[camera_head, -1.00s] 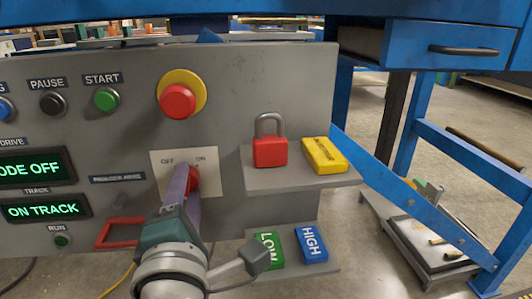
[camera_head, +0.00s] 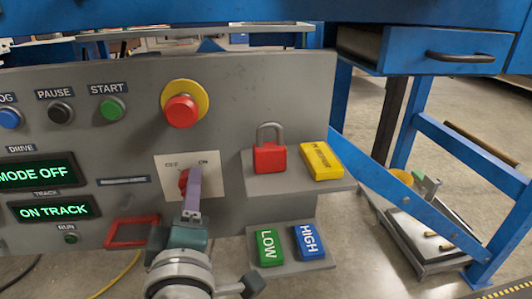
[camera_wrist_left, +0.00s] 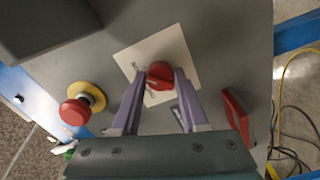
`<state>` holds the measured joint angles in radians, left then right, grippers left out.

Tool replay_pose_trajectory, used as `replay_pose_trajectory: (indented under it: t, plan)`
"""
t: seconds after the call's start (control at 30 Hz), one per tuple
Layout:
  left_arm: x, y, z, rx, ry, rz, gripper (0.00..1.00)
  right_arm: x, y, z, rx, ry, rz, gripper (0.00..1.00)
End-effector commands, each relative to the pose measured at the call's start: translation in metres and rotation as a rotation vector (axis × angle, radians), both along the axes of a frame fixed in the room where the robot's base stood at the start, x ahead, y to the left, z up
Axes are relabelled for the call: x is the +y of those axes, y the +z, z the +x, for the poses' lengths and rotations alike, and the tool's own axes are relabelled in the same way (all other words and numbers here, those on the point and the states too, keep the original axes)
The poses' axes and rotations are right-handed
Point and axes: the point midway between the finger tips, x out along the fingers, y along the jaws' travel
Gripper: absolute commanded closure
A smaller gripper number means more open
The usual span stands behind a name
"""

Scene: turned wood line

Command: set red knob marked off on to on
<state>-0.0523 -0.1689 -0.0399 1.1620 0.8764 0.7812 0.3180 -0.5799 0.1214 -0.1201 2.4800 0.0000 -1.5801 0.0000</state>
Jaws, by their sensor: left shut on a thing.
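The red knob (camera_head: 184,181) sits on a pale square plate (camera_head: 211,184) on the grey panel, below the words OFF at left and ON at right. My left gripper (camera_head: 194,174) is shut on it, its purple fingers reaching up from below and hiding part of it. In the left wrist view the knob (camera_wrist_left: 160,73) lies between the two fingertips (camera_wrist_left: 160,82), in front of the plate (camera_wrist_left: 178,46). I cannot clearly read which word the knob points to. My right gripper is not in view.
A red mushroom button (camera_head: 181,110) on a yellow ring is above the plate. A red padlock (camera_head: 269,158) and yellow block (camera_head: 321,160) are on a shelf at right. Green LOW (camera_head: 269,248) and blue HIGH (camera_head: 309,242) blocks are below. A red handle (camera_head: 131,231) is left of my gripper.

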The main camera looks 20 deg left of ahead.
Motion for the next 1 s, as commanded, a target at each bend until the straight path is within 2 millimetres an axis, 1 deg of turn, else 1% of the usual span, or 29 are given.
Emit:
replay_pose_trajectory:
  t: [0.4,0.43,0.67,1.0]
  plan:
    - [0.0002,0.0000,-0.0001,0.004,0.000,0.009,1.00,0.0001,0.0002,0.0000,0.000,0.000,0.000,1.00]
    - [0.0002,0.0000,-0.0001,0.004,0.000,0.009,0.53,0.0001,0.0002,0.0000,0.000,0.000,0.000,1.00]
    - [0.0002,0.0000,-0.0001,0.004,0.000,0.008,0.27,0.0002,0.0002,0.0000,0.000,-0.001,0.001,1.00]
    - [-0.0001,-0.0001,0.0000,0.004,0.000,0.006,0.26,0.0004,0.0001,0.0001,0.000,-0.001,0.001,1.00]
